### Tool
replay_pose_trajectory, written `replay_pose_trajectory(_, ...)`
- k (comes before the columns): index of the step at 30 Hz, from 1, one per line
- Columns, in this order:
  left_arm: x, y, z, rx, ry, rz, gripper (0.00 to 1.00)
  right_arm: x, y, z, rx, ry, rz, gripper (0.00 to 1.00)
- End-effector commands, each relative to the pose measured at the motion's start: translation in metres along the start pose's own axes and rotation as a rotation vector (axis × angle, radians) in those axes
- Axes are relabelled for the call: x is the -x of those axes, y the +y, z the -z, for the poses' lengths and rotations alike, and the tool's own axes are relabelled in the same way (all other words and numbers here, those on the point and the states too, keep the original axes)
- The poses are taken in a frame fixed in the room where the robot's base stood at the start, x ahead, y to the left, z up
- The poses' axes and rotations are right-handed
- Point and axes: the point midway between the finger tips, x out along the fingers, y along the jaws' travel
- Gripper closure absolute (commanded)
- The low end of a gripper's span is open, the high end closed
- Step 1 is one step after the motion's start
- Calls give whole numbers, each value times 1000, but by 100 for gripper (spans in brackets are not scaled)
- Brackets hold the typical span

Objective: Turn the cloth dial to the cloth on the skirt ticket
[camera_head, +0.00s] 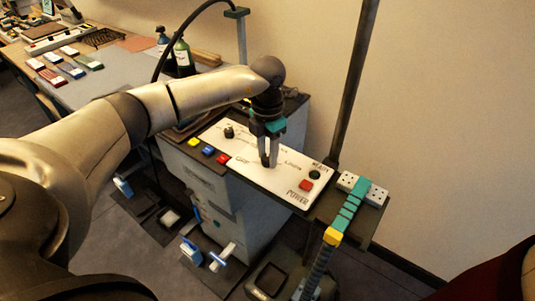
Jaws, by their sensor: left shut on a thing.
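A white control panel (252,169) lies on top of a grey cabinet. My left gripper (269,158) points down at the middle of the panel and is shut on a dial that its fingers mostly hide. Lettering beside it looks like LINEN on the right; the lettering on the left is too small to read surely. A second dark knob (229,131) stands free at the panel's far left. I cannot make out a skirt ticket, and the dial's pointer is hidden. My right gripper is not in view.
A dark upright pole (355,80) rises behind. A teal and yellow strip (349,207) crosses a white socket block.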

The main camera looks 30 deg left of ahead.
Motion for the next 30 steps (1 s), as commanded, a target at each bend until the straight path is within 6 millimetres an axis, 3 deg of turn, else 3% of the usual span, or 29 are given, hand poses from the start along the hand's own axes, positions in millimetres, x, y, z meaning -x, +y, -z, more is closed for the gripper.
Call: replay_pose_trajectory(30,1,1,-2,-966,-5,-5,100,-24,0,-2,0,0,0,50)
